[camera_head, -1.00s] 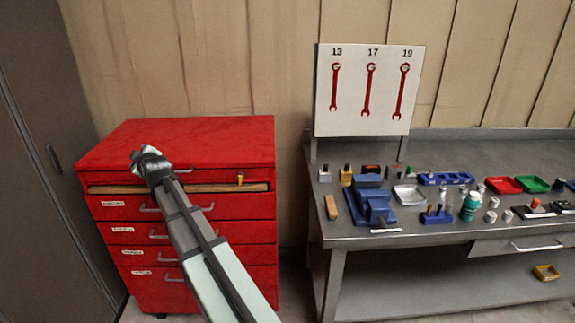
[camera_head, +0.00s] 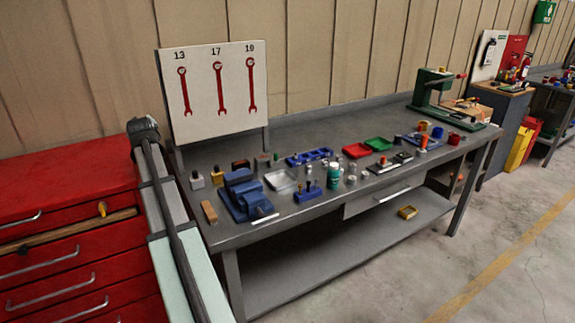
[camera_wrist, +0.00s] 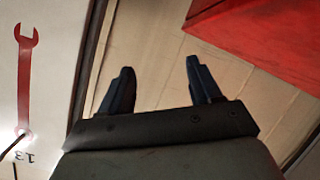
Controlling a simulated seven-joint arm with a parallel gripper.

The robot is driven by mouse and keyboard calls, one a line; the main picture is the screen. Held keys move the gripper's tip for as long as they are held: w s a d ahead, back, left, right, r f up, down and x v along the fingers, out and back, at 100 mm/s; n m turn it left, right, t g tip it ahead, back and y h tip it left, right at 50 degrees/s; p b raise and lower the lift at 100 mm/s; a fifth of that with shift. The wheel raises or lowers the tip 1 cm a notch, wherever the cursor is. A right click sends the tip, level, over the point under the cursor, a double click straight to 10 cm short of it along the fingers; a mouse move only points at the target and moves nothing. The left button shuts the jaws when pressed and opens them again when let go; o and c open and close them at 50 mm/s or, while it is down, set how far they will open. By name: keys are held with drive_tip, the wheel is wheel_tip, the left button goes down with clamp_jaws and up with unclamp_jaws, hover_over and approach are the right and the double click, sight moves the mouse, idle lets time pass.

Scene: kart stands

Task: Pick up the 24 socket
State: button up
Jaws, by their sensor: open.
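Several small silver cylinders that look like sockets (camera_head: 351,179) stand on the grey workbench (camera_head: 240,228), beside a teal bottle (camera_head: 334,174). Their numbers are too small to read, so I cannot tell which is the 24. A blue block with upright pieces (camera_head: 307,193) is left of the bottle, and a long blue rack (camera_head: 309,157) lies behind. My gripper (camera_head: 143,126) is raised between the red cabinet and the wrench board, away from the sockets. In the wrist view its two dark fingers (camera_wrist: 158,80) are apart with nothing between them.
The wrench board (camera_head: 213,120) stands at the bench's left end, close to my gripper. A red drawer cabinet (camera_head: 65,185) is at left. A blue vise (camera_head: 246,196), a clear tray (camera_head: 281,180), red (camera_head: 356,150) and green (camera_head: 379,143) trays crowd the bench. A green press (camera_head: 436,95) stands far right.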

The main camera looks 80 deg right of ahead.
drive_tip(key=s+d+m+g+h, duration=0.1)
drive_tip(key=s+d+m+g, duration=0.3)
drive_tip(key=s+d, duration=1)
drive_tip(key=m+g+y, duration=0.7)
drive_tip(key=m, duration=0.7)
hover_over(326, 161)
drive_tip(key=a, duration=0.2)
wheel_tip(326, 161, down, 15)
drive_tip(key=shift+w+x, duration=0.15)
drive_tip(key=shift+x, duration=1.15)
drive_tip(key=shift+w+x, duration=0.15)
drive_tip(key=shift+x, duration=1.1)
drive_tip(key=shift+a+f, duration=0.1)
clamp_jaws()
